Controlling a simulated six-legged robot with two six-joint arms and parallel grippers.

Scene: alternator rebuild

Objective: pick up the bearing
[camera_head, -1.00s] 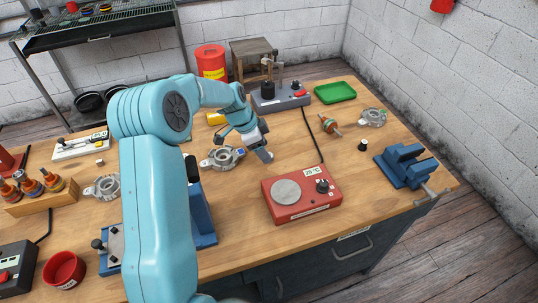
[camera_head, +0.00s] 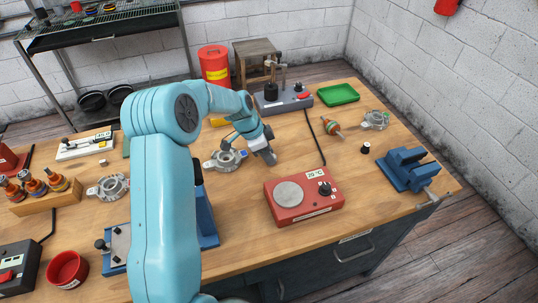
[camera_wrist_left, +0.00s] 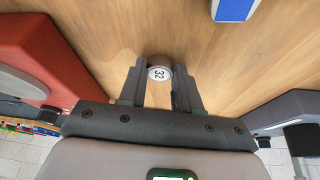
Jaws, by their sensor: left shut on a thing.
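My left arm reaches over the wooden bench in the head view. Its gripper (camera_head: 271,158) is low, behind the red hot plate and right of a grey alternator housing. In the left wrist view the gripper (camera_wrist_left: 160,80) is shut on a small round part with a pale face marked "32" (camera_wrist_left: 159,73), which I take for the bearing. It sits between the fingertips, close to the wood. In the head view the gripper hides this part. I cannot tell whether it still touches the bench. My right gripper is not in view.
The red hot plate (camera_head: 304,200) stands in front of the gripper. The grey housing (camera_head: 225,160) is to its left. A grey press (camera_head: 283,98) and green tray (camera_head: 338,94) are at the back. A blue vise (camera_head: 408,170) and a small dark cylinder (camera_head: 365,149) are to the right.

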